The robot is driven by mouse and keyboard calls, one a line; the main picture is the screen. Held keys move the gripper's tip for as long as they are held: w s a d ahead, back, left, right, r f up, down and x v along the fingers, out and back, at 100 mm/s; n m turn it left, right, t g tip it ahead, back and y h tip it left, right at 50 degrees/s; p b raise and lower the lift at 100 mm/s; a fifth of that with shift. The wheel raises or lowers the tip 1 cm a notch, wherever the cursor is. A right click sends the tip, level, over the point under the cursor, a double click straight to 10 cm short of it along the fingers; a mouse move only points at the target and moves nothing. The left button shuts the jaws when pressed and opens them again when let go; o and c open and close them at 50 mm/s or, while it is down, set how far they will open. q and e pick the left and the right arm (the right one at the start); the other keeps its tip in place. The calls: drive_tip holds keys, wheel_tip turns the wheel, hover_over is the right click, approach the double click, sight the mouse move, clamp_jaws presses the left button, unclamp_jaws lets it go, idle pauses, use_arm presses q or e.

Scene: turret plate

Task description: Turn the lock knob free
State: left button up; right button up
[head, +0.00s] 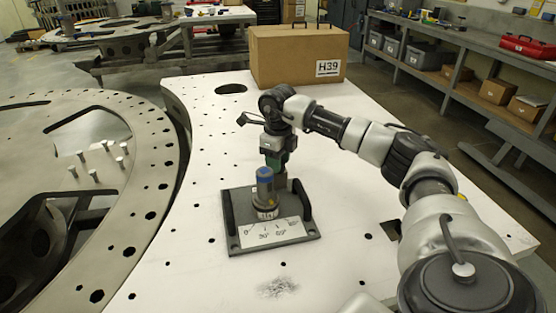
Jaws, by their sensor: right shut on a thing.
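The lock knob (265,189) is a grey cylinder with a blue cap and a numbered collar. It stands upright on a dark base plate (288,248) with two black handles and a white angle scale (272,234). My right gripper (275,167) points down at the knob from its far side and is shut on it. The knob's body hides part of the fingertips, so the exact contact is not visible. My left gripper is not in view.
The base plate sits on a white table plate (350,200) with small holes. A cardboard box (290,58) marked H39 stands at its back edge. A large grey ring plate (150,165) with several upright pins lies at left. Shelves (465,45) with bins stand at right.

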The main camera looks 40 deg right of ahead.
drive_tip(key=shift+r, duration=0.1)
drive_tip(key=o, duration=0.9)
wheel_tip(320, 180, up, 11)
drive_tip(key=shift+f+b, duration=0.15)
drive_tip(key=shift+b, duration=0.6)
